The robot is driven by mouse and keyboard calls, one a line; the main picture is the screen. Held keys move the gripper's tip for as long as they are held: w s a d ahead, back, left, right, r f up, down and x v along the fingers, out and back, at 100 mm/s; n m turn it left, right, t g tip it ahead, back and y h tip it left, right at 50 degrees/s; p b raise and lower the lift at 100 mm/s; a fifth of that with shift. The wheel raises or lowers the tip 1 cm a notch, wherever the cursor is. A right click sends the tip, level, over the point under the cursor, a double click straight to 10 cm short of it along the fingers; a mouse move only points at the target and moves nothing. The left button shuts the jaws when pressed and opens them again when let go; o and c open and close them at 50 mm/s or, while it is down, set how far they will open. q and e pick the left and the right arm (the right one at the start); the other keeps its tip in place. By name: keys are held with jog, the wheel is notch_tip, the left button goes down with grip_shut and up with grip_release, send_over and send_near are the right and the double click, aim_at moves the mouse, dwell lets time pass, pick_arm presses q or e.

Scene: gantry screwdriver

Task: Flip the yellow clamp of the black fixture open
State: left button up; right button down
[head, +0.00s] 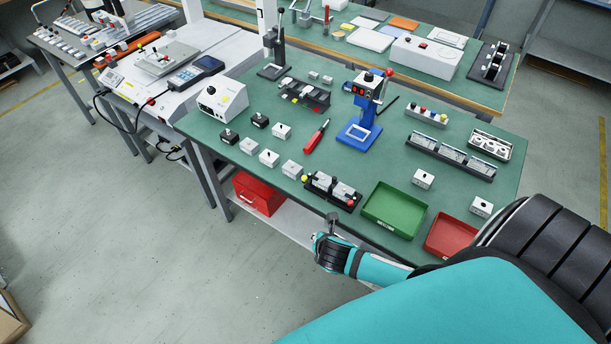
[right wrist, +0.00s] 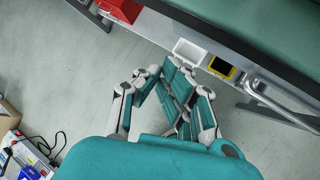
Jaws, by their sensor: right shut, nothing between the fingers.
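A black fixture (head: 345,205) sits near the front edge of the green table in the head view. It carries grey-white blocks, with a small yellow part (head: 305,179) at its left end and a red part at its right end. The yellow part is too small to tell whether the clamp is open. My right gripper (head: 332,218) is in front of the table edge, just short of the fixture and apart from it. In the right wrist view the gripper (right wrist: 178,82) is shut and empty, with the floor and table edge beyond. My left gripper is in neither view.
A green tray (head: 366,221) and a red tray (head: 430,249) lie to the fixture's right. Small grey boxes (head: 270,158) and a red screwdriver (head: 317,136) lie to its left and behind. A blue press (head: 362,130) stands behind. A second black fixture (head: 318,101) is farther back.

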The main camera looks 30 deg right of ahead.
pick_arm(q)
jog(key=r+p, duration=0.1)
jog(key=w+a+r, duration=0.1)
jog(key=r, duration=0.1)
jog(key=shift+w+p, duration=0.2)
jog(key=shift+p, duration=0.15)
pick_arm(e)
notch_tip(320, 180, up, 15)
jog(key=w+a+n+t, duration=0.1)
jog(key=n, duration=0.5)
jog(key=shift+w+a+r+n+t+h, duration=0.15)
jog(key=shift+w+a+n+t+h, duration=0.25)
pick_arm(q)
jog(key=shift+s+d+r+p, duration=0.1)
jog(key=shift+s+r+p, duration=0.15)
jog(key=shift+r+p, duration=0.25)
pick_arm(e)
jog(key=w+r+x, duration=0.2)
jog(key=x, duration=1)
jog(key=shift+w+d+f, duration=0.25)
jog(key=shift+d+f, duration=0.05)
jog(key=shift+d, duration=0.1)
